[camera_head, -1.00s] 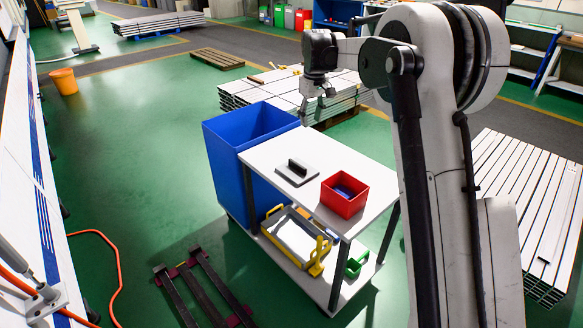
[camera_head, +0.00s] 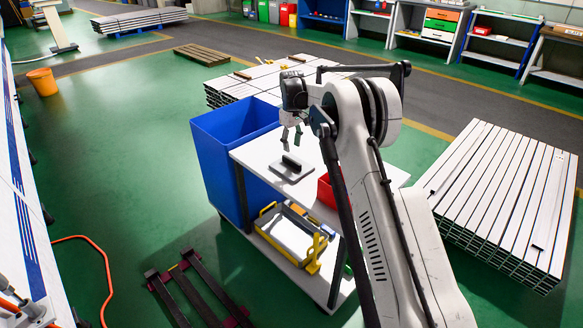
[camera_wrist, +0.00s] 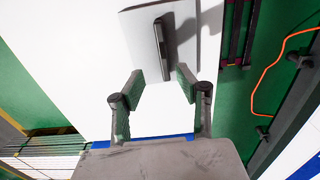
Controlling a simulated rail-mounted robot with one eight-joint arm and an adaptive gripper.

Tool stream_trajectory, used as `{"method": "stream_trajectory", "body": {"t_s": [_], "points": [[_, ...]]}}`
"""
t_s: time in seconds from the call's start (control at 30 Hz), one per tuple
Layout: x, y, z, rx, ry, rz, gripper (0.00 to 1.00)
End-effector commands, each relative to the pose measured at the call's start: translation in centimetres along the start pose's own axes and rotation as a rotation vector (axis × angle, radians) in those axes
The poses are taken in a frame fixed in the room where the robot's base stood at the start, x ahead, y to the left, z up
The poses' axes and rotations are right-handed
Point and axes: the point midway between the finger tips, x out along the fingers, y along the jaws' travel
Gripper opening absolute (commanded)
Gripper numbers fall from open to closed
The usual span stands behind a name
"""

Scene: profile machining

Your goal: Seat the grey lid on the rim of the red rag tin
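The grey lid (camera_head: 282,174) lies flat on the white cart top, its dark upright bar handle (camera_head: 291,163) facing up. The red rag tin (camera_head: 326,191) stands on the same top to the right of the lid, mostly hidden behind my arm; its inside does not show. My gripper (camera_head: 291,142) is open and empty, pointing down above the lid. In the wrist view, the lid (camera_wrist: 142,32) and its handle (camera_wrist: 164,50) are ahead of my open fingers (camera_wrist: 162,83), with the handle roughly in line with the gap between them. No contact shows.
A tall blue bin (camera_head: 222,165) stands against the cart's left side. The white cart top (camera_head: 252,155) is otherwise clear around the lid. A yellow-handled tray (camera_head: 285,238) sits on the lower shelf. Stacked profiles lie behind (camera_head: 235,92) and at the right (camera_head: 500,190).

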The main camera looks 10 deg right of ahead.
Motion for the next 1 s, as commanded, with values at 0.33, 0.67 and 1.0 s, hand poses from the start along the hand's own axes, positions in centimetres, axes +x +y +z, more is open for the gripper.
{"method": "stream_trajectory", "body": {"t_s": [0.33,0.67,1.0], "points": [[2.5,-0.1,0.1,0.000,0.000,0.000,0.33],[6.5,-0.6,0.5,0.000,0.000,0.000,0.33],[7.3,-0.6,0.5,0.000,0.000,0.000,0.29]]}}
